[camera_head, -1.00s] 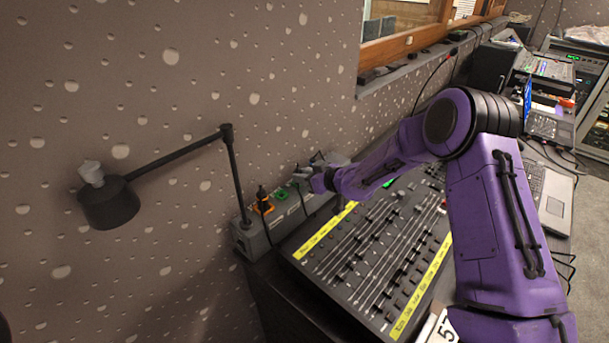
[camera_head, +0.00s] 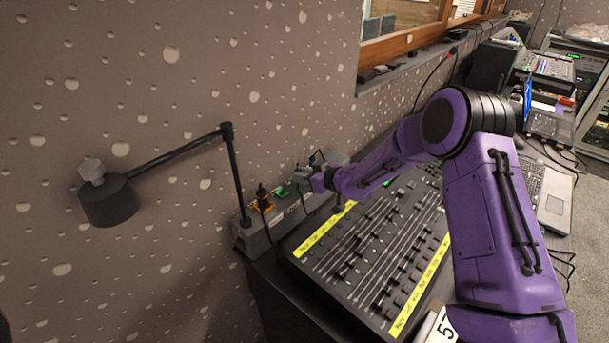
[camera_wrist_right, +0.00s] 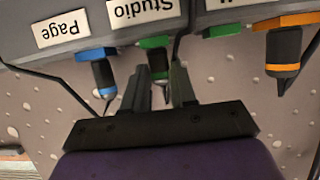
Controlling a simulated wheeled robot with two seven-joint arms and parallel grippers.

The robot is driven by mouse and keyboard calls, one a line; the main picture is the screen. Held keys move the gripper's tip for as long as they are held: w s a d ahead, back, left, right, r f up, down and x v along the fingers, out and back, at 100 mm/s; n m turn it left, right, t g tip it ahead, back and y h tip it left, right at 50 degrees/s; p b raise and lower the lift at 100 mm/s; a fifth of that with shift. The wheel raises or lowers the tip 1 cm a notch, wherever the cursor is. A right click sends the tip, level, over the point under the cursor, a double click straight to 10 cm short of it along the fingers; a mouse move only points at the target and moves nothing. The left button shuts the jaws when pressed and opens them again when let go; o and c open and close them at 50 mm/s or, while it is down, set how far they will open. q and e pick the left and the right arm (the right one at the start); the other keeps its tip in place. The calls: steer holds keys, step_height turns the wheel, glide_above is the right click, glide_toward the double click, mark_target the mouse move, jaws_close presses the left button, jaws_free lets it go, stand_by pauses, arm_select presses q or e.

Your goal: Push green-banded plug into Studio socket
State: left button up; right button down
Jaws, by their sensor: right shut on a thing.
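In the right wrist view the green-banded plug (camera_wrist_right: 159,62) has a dark body with a green band. It stands in line with the green Studio socket (camera_wrist_right: 153,42), by the "Studio" label (camera_wrist_right: 145,10), with its end at the socket; I cannot tell how deep it sits. My right gripper (camera_wrist_right: 160,84) is shut on this plug, one finger on each side. In the head view my right gripper (camera_head: 312,178) is at the grey socket box (camera_head: 252,238), and its fingers and the plug are too small to make out clearly. My left gripper is not in view.
A blue-banded plug (camera_wrist_right: 103,72) sits by the "Page" label, and an orange-banded plug (camera_wrist_right: 284,45) on the other side. A plugless green socket (camera_wrist_right: 222,30) lies between Studio and orange. A mixing desk (camera_head: 375,255) fills the front; a black lamp (camera_head: 108,203) juts at left.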

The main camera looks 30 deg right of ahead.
steer(key=shift+s+f, duration=0.15)
steer(key=shift+f, duration=0.1)
steer(key=c, duration=1)
jaws_free()
steer(key=shift+o, duration=0.9)
steer(key=v, duration=1)
steer(key=shift+b, duration=0.35)
